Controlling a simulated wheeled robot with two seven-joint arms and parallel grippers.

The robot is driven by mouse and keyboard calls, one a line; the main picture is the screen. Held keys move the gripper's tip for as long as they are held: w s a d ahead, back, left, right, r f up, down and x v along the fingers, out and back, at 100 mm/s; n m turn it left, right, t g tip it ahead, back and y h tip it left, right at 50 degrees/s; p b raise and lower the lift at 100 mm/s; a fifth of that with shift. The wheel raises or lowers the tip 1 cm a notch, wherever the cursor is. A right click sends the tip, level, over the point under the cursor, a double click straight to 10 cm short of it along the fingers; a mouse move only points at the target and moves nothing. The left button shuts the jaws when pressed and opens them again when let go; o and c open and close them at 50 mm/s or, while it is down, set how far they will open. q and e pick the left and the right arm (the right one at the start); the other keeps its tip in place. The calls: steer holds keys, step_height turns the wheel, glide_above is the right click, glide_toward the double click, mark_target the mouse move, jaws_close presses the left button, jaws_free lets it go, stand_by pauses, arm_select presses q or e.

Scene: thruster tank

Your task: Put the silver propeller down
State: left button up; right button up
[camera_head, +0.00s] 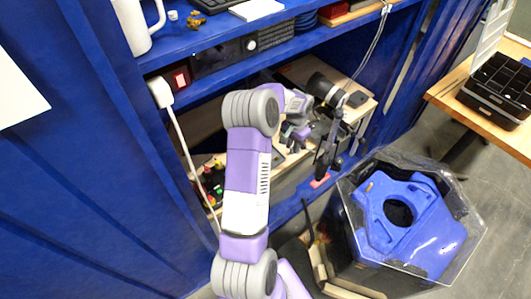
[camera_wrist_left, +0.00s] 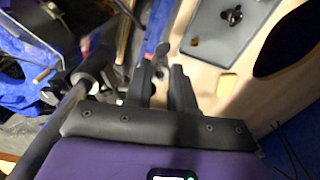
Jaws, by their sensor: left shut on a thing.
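My left gripper (camera_head: 323,163) reaches over the low shelf inside the blue cabinet, near its front edge. In the left wrist view its two dark fingers (camera_wrist_left: 162,72) are closed around a small grey metallic piece, which looks like the silver propeller (camera_wrist_left: 162,49). Only part of it shows beyond the fingertips; the rest is hidden between them. In the head view I cannot make out the propeller against the dark gripper. My right gripper is not in view.
A clear-topped blue tank (camera_head: 420,215) stands on the floor to the right. A wooden table (camera_head: 470,108) with a black organizer case (camera_head: 498,85) is at the far right. The wrist view shows a grey plate (camera_wrist_left: 232,28) on a wooden board (camera_wrist_left: 225,95). Cabinet shelves (camera_head: 225,78) lie above.

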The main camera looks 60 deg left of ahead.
arm_select(q)
steer(key=s+a+f+n+b, duration=0.1)
steer(key=s+a+n+b, duration=0.15)
steer(key=a+n, duration=0.35)
steer(key=s+a+f+n+b, duration=0.15)
steer(key=a+n+b, duration=0.25)
steer(key=a, duration=0.4)
steer(key=f+b, duration=0.1)
steer(key=f, duration=0.2)
steer(key=f+b, duration=0.1)
steer(key=f, duration=0.2)
steer(key=w+f+b, duration=0.1)
steer(key=f, duration=0.3)
steer(key=shift+a, duration=0.2)
steer(key=shift+r, duration=0.1)
steer(key=o, duration=0.4)
steer(key=shift+f, duration=0.2)
steer(key=o, duration=0.4)
steer(key=shift+o, duration=0.2)
steer(key=shift+r, duration=0.1)
